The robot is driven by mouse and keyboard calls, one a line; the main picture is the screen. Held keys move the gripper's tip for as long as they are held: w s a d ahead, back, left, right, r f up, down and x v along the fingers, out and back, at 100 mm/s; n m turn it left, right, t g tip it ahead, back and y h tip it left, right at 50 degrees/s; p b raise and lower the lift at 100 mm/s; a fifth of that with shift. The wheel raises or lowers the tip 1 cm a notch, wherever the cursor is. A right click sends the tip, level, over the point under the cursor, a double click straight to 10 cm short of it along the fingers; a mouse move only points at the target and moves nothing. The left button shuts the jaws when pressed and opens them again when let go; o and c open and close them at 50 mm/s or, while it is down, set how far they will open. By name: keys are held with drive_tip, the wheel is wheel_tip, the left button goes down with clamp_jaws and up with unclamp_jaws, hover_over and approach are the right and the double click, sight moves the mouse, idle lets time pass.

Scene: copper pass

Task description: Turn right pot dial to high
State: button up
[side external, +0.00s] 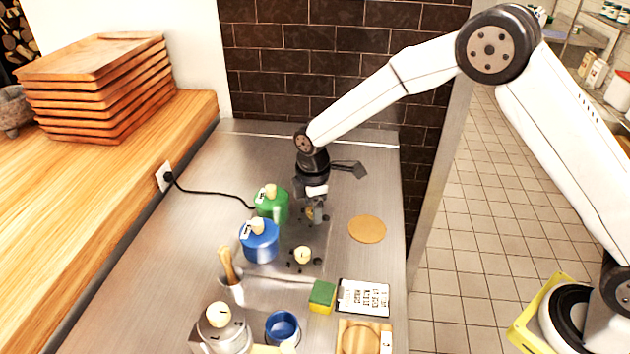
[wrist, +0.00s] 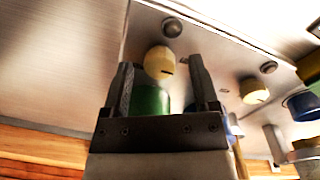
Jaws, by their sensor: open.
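The green pot (side external: 271,207) and the blue pot (side external: 260,246) stand side by side on the metal counter, each with a cream lid knob. A cream dial (side external: 302,255) is in front of the blue pot. A second cream dial (side external: 309,214), beside the green pot, is partly hidden by my gripper (side external: 318,208). In the wrist view my gripper (wrist: 160,68) is open, with this cream dial (wrist: 160,60) showing between its fingertips and a dark mark on it. I cannot tell whether the fingers touch it. The green pot (wrist: 150,100) shows below it.
A round tan board (side external: 367,229) lies right of the dials. Nearer the camera are a green-yellow sponge (side external: 323,297), a white printed card (side external: 363,298), a blue bowl (side external: 282,327) and a utensil holder (side external: 231,289). A black cord (side external: 210,191) runs to the pots' area.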

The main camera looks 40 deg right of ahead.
drive_tip(key=shift+f, duration=0.25)
clamp_jaws()
